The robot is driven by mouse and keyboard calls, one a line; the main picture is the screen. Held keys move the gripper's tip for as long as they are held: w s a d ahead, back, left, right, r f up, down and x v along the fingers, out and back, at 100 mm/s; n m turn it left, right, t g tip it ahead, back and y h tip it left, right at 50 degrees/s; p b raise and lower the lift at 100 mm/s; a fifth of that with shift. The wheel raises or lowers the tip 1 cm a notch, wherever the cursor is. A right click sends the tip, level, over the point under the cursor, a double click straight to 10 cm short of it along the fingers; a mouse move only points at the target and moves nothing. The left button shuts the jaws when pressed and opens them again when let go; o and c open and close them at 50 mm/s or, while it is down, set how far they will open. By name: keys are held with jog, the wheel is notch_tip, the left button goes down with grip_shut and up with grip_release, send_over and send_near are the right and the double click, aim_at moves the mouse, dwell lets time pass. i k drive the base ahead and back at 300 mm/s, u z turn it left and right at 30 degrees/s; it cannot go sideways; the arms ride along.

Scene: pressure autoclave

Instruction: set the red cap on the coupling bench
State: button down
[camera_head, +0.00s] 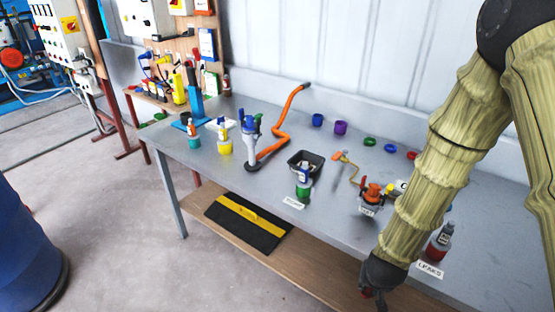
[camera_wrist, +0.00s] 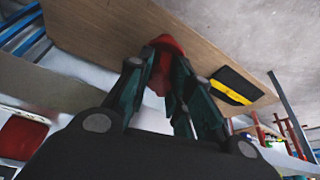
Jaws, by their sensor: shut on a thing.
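My gripper (camera_wrist: 160,85) is shut on a red cap (camera_wrist: 166,50), which shows between the dark fingers in the wrist view. In the head view my gripper (camera_head: 373,292) hangs low at the bottom edge, in front of the bench's front edge, and the cap is mostly hidden there. The coupling bench, seen as the long grey table (camera_head: 330,225), runs across the head view. A small red piece (camera_head: 412,155) lies at its back right, partly beside my arm.
Blue (camera_head: 318,120), purple (camera_head: 340,127) and green (camera_head: 370,142) caps sit along the back. A black tray (camera_head: 305,163), an orange-topped device (camera_head: 372,198) and a dark bottle (camera_head: 439,241) stand on the bench. A wooden shelf (camera_head: 300,262) lies below. The front left strip is clear.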

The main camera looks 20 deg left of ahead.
aim_at(521, 286)
jog(key=u, duration=2.8)
jog(key=k, duration=2.55)
jog(key=z, duration=1.6)
